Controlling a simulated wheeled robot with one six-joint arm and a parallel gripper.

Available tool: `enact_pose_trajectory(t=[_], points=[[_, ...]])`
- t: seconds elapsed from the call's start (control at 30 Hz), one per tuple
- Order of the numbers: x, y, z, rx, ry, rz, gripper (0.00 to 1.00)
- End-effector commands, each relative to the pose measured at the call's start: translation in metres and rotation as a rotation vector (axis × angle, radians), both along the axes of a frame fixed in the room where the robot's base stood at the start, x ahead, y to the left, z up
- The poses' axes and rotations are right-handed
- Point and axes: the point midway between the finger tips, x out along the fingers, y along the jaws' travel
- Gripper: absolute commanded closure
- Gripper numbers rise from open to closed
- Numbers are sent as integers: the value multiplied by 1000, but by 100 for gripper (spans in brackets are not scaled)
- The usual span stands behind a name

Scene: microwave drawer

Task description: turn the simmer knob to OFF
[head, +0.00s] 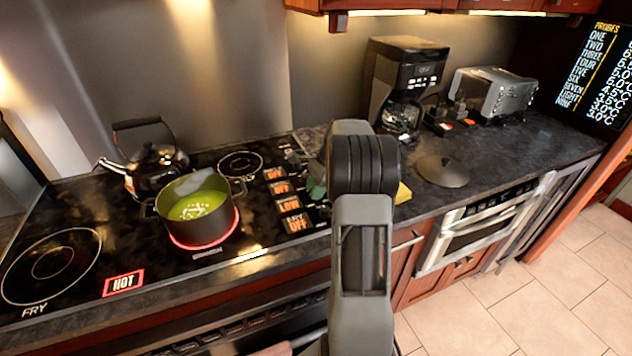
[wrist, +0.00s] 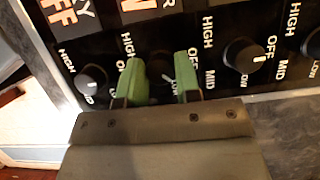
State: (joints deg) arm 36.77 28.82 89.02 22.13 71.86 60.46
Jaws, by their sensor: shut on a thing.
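In the wrist view, my gripper (wrist: 160,78) has its two green fingers on either side of a round black knob (wrist: 160,64), shut on it. The orange display above this knob is cut off by the frame and ends in "W"; in the head view one display (head: 289,205) reads LOW. The held knob's pointer is not clear. In the head view, my arm hides most of the knobs and the gripper; a bit of green finger shows. A pot (head: 197,211) of green soup sits on a burner glowing red.
Neighbouring knobs stand close on both sides, one to the left (wrist: 91,79) and one to the right (wrist: 243,56). A kettle (head: 156,167) stands behind the pot. A lid (head: 442,170), coffee maker (head: 404,88) and toaster (head: 497,92) are on the counter to the right.

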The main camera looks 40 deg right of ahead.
Motion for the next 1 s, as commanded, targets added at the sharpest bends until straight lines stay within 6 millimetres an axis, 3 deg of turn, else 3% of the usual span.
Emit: enact_pose_trajectory(t=[0.6, 1.0], points=[[2, 1, 2, 3, 3, 560, 93], [2, 1, 0, 2, 3, 773, 93]])
